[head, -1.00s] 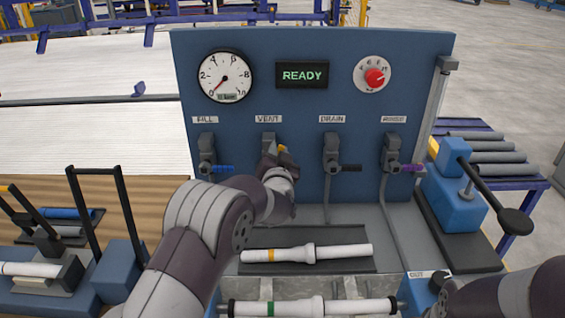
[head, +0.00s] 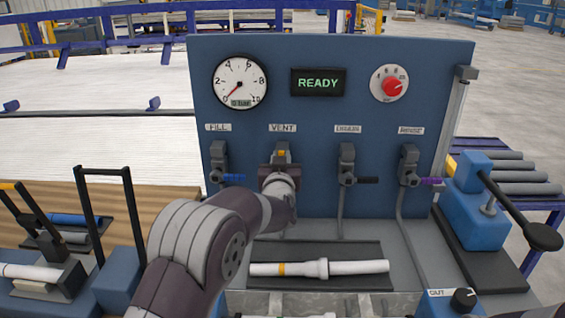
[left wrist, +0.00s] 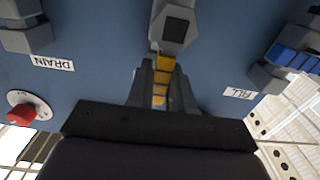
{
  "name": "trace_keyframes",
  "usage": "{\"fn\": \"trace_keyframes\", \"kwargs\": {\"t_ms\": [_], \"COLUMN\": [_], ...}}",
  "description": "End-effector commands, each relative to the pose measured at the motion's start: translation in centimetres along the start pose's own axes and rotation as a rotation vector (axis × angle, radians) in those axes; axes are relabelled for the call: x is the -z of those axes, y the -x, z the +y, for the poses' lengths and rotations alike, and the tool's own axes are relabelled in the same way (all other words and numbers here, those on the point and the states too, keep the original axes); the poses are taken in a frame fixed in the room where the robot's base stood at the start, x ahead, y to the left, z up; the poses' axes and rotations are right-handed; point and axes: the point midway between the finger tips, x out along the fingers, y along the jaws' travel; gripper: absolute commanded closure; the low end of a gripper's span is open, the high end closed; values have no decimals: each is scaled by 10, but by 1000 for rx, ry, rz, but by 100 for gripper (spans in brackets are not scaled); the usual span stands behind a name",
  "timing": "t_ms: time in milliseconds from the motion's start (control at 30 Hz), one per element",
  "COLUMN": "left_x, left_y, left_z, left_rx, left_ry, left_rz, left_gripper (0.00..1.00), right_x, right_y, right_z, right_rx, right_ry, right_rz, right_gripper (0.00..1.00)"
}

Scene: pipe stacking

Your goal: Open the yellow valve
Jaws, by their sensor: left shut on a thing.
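The yellow valve handle (head: 282,153) is on the valve under the VENT label on the blue panel. Only a small yellow part shows in the head view, in line with the valve body. My left gripper (head: 281,161) is in front of that valve and covers most of the handle. In the left wrist view, the yellow handle (left wrist: 164,63) runs from the grey valve body (left wrist: 174,27) between the two fingers of my left gripper (left wrist: 161,88), which are shut on it. My right gripper is not in view.
Valves with blue (head: 233,177), black (head: 367,180) and purple (head: 432,182) handles flank it. A gauge (head: 240,83), READY display (head: 318,83) and red knob (head: 391,87) sit above. A white pipe (head: 350,267) with a yellow band lies on the dark mat below.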

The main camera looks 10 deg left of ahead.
Motion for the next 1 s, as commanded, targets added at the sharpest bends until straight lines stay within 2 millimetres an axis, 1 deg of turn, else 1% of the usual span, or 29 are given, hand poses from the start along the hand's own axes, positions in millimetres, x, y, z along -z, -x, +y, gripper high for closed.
{"fn": "trace_keyframes", "kwargs": {"t_ms": [33, 300, 333, 400, 667, 767, 867, 1000], "left_x": [-5, -5, -5, -5, -2, -2, -2, -2], "left_y": [0, 1, 1, 0, 1, 7, 24, 60], "left_z": [0, 0, 0, 0, 0, 0, 1, 1], "left_rx": [0, 0, 0, 0, 0, 0, -1, -3], "left_ry": [3, 4, 4, 3, 3, 3, 2, 2], "left_rz": [-10, -11, -11, -10, -5, -4, -4, -4], "left_gripper": [100, 100, 76, 58, 58, 58, 58, 58], "right_x": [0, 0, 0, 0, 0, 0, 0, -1], "right_y": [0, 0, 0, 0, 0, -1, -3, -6], "right_z": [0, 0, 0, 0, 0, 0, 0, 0], "right_rx": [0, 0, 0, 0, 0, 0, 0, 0], "right_ry": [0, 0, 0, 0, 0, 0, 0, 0], "right_rz": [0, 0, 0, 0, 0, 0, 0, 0], "right_gripper": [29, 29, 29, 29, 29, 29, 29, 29]}}
